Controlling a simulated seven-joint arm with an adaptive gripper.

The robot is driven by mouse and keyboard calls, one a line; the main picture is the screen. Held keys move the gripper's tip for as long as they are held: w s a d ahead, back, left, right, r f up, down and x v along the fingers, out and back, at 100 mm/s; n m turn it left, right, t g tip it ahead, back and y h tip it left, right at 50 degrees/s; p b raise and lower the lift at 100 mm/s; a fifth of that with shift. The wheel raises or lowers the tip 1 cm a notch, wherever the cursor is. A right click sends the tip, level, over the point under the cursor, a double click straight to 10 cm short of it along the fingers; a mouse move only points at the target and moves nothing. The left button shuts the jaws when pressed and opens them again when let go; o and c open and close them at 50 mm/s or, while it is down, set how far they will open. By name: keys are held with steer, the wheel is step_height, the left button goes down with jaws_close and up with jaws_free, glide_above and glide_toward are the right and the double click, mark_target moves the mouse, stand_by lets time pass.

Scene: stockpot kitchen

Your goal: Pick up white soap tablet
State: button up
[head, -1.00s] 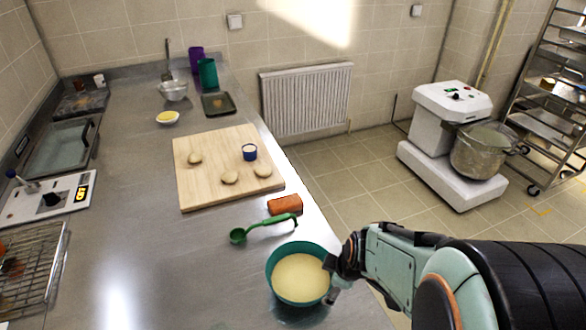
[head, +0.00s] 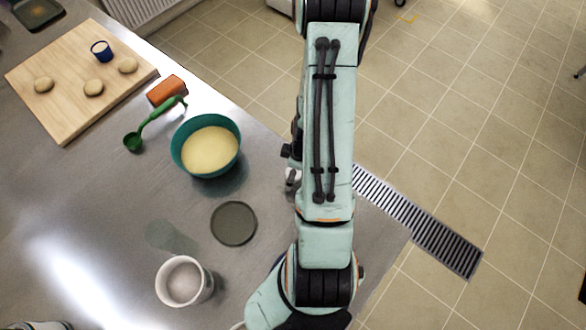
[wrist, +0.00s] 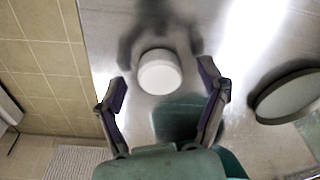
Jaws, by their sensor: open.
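The white soap tablet (wrist: 160,72) shows in the wrist view as a round, thick white disc on the steel counter. My gripper (wrist: 164,88) is open, with one finger on each side of the picture. The tablet lies ahead of the fingertips, roughly midway between them, and touches neither as far as I can see.
A teal bowl of pale batter (head: 207,147) and a grey disc (head: 234,223) stand left of my arm; the disc also shows in the wrist view (wrist: 288,97). A white cup (head: 184,282), green spoon (head: 150,124) and orange block (head: 167,91) are nearby. The counter edge runs close by.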

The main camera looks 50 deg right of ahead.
steer(key=c, duration=1.1)
steer(key=shift+c, duration=0.2)
